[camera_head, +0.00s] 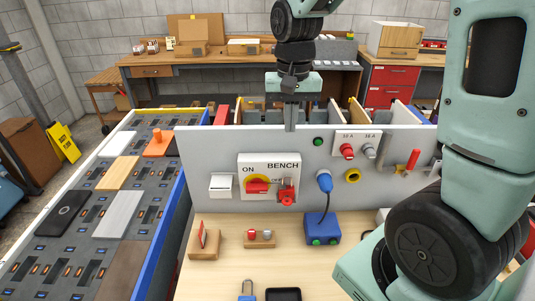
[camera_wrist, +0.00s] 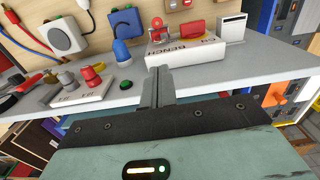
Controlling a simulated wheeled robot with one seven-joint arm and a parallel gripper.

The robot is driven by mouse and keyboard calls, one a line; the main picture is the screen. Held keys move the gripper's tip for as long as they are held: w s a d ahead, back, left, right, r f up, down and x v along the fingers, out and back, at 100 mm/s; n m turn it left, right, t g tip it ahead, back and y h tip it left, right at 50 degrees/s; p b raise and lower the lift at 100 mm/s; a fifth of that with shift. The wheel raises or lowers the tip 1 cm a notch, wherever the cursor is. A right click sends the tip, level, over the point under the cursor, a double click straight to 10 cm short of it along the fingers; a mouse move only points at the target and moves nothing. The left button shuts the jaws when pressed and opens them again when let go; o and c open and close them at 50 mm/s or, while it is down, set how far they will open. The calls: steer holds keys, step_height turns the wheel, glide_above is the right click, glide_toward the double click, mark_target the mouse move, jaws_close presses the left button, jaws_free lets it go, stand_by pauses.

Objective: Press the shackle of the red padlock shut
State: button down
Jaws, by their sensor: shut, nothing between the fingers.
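The red padlock (camera_head: 287,199) hangs at the lower right of the white BENCH switch plate (camera_head: 251,163), beside the red switch handle (camera_head: 257,186). It also shows small in the wrist view (camera_wrist: 157,24). A greyish-red piece lies just above its body, and I cannot tell whether its shackle is open or seated. My gripper (camera_head: 290,128) is shut and empty, pointing down in front of the panel's upper edge, above the padlock and apart from it. In the wrist view, my closed fingers (camera_wrist: 158,78) reach toward the plate without visibly touching the padlock.
Right of the padlock, a blue plug (camera_head: 325,182) sits on the panel, its cable running to a blue box (camera_head: 322,229). Wooden blocks (camera_head: 260,239) stand on the bench below. A blue padlock (camera_head: 247,291) lies at the front edge. A conveyor (camera_head: 75,240) runs along the left.

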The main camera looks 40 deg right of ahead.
mark_target(287, 175)
steer(key=shift+w+d+r, duration=0.1)
steer(key=shift+w+d, duration=0.15)
step_height(287, 175, down, 14)
steer(key=p, duration=0.4)
steer(key=shift+r, duration=0.1)
stand_by(0.3)
steer(key=shift+f, duration=0.2)
